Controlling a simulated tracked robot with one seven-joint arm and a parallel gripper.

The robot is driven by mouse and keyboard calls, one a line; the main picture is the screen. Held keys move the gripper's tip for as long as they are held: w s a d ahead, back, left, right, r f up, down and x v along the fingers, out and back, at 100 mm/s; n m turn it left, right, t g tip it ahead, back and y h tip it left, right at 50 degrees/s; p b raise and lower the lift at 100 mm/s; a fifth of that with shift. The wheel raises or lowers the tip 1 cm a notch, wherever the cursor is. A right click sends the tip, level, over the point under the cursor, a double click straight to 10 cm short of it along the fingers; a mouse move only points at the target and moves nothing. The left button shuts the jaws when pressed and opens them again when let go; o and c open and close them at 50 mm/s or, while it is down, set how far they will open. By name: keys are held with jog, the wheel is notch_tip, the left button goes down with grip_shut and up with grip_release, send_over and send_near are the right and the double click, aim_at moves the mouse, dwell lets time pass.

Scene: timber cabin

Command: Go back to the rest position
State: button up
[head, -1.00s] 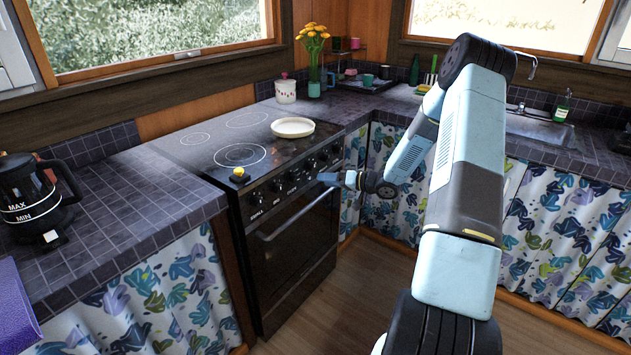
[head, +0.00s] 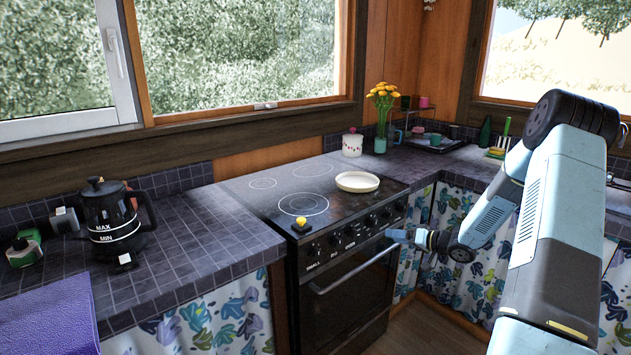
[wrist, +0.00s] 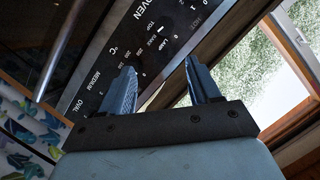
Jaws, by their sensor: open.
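My gripper (head: 397,236) is in front of the oven's control panel, near the top right of the black oven (head: 350,292). In the wrist view its two blue fingers (wrist: 160,88) stand apart with nothing between them. The oven's lettered panel (wrist: 130,50) fills the view behind the fingers, tilted. My arm comes in from the right, bent at the elbow, and hides part of the right counter. Whether the fingers touch the oven front cannot be told.
A white pan (head: 357,182) and a small yellow-topped item (head: 302,224) are on the stove top. A black kettle (head: 112,220) stands on the left counter. A vase of yellow flowers (head: 381,112) and a white pot (head: 352,145) stand behind. Some floor shows at lower right.

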jog(key=s+r+h, duration=0.3)
jog(key=r+h, duration=0.1)
jog(key=r, duration=0.4)
jog(key=s+r+m+h, duration=0.1)
jog(key=s+r+h, duration=0.3)
jog(key=r, duration=0.5)
jog(key=s+r+h, duration=0.2)
jog(key=r+h, duration=0.3)
jog(key=r, duration=0.3)
jog(key=s+a+r+g, duration=0.1)
jog(key=s+a+r, duration=0.1)
jog(key=s, duration=0.9)
jog(key=s+a+r+g+y, duration=0.1)
jog(key=s+a, duration=0.3)
jog(key=s, duration=0.7)
jog(key=s+a+r+g, duration=0.2)
jog(key=s+a, duration=0.2)
jog(key=s, duration=0.6)
jog(key=shift+s+r+g+y, duration=0.3)
jog(key=shift+s+r+y, duration=0.1)
